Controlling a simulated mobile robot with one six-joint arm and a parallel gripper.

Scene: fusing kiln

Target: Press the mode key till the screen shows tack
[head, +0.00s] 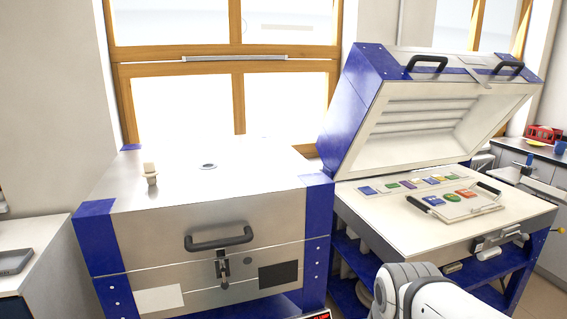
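A closed kiln (215,215) with a steel lid and blue corners stands at left centre. At the bottom edge of the head view, below its front, a small dark panel with red marks (319,316) just shows, mostly cut off. I cannot read any screen text, and no mode key can be made out. A white and grey part of my arm is at the bottom, right of that panel. My gripper is not in view.
An open kiln (350,110) stands at right, its lid raised. A board with a handle (460,205) and several coloured pieces lie on its pale bed (400,232). The closed kiln has a front handle (219,240) and latch (222,268). A side counter (35,245) is at left.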

